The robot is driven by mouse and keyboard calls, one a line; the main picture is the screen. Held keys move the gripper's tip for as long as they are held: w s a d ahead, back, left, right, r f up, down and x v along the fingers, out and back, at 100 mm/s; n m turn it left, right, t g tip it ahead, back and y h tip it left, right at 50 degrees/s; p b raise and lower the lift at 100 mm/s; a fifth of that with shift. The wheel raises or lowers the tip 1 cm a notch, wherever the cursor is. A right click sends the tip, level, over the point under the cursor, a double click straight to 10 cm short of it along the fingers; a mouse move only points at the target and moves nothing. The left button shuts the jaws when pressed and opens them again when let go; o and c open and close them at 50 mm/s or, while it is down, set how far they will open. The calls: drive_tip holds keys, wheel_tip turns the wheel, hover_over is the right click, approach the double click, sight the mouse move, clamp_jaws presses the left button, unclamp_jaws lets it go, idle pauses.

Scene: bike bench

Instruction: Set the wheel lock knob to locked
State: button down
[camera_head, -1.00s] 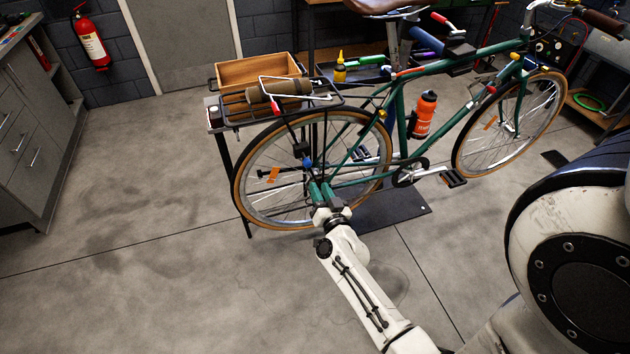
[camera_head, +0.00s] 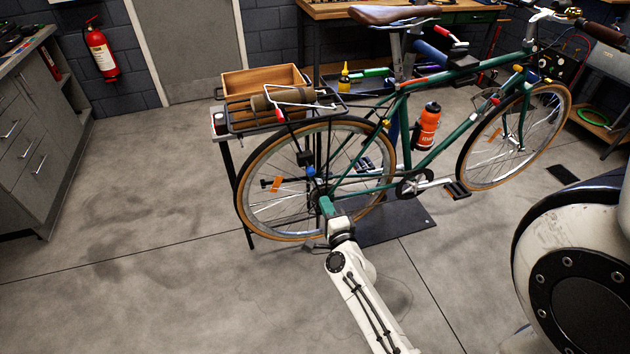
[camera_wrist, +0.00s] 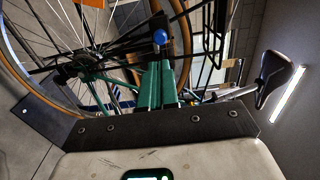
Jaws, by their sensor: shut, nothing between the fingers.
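A green bicycle (camera_head: 468,135) stands with its rear wheel (camera_head: 238,190) toward me. A small blue knob (camera_head: 309,171) shows by the rear hub, and it also shows in the wrist view (camera_wrist: 160,36). I take it for the wheel lock knob; whether it stands at locked I cannot tell. My gripper (camera_head: 325,201) has green fingers, shut and empty, just below and right of the knob in the head view. In the wrist view the fingertips (camera_wrist: 160,66) lie just below the knob in the picture; contact cannot be made out.
An orange bottle (camera_head: 427,126) is on the frame. A dark floor plate (camera_head: 400,222) lies under the bicycle. Grey cabinets (camera_head: 35,135) stand left. The floor at left is clear.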

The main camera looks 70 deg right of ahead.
sight(311, 174)
drive_tip(key=x, duration=1)
drive_tip(key=shift+w, duration=0.1)
drive_tip(key=shift+x, duration=1.2)
drive_tip(key=shift+w+d+r, duration=0.1)
drive_tip(key=shift+w+d, duration=0.1)
drive_tip(key=shift+d, duration=0.05)
drive_tip(key=shift+b, duration=0.3)
